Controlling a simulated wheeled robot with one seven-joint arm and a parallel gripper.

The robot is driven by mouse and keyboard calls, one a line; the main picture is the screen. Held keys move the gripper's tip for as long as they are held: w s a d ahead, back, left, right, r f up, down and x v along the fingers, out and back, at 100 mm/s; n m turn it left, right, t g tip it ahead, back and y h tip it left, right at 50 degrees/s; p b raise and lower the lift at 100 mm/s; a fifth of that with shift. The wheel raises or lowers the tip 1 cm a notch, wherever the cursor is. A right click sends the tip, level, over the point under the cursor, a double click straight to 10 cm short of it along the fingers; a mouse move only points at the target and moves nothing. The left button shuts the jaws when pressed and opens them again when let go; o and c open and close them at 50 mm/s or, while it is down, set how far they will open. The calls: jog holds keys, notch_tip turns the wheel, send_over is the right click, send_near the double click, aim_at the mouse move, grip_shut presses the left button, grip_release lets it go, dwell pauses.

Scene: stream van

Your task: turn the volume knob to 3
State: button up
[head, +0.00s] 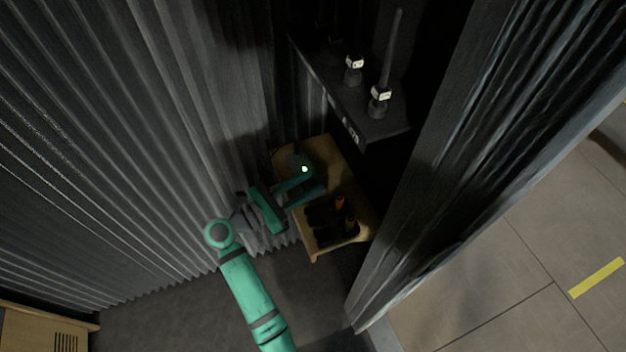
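My gripper (318,182) is teal, with two long fingers held apart over a small wooden table (365,213). Nothing shows between the fingertips. A small dark rounded device (295,159) with a glowing green-white spot sits at the table's far end, right beside the upper finger. I cannot tell whether finger and device touch. No volume knob or number scale can be made out at this size; the gripper may hide part of the device.
A dark tray (318,238) with dark and orange items is on the table's near part. A dark shelf (375,126) above holds two upright devices with white-marked heads (354,63) (380,94). Pleated grey curtains (150,130) (480,130) close in both sides.

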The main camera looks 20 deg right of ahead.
jog(key=shift+x, duration=1.15)
grip_shut()
jog(key=shift+m+g, duration=0.3)
jog(key=shift+g, duration=0.2)
jog(key=m+g, duration=0.2)
jog(key=g, duration=0.1)
jog(key=m+g, duration=0.2)
jog(key=g, duration=0.1)
jog(key=shift+w+a+r+g, duration=0.1)
jog(key=shift+g, duration=0.3)
jog(key=shift+m+g+y, duration=0.7)
jog(key=shift+m+g, duration=1.3)
jog(key=shift+g, duration=0.7)
jog(key=shift+m+g+y, duration=0.4)
jog(key=shift+m+g, duration=0.1)
jog(key=shift+g, duration=0.2)
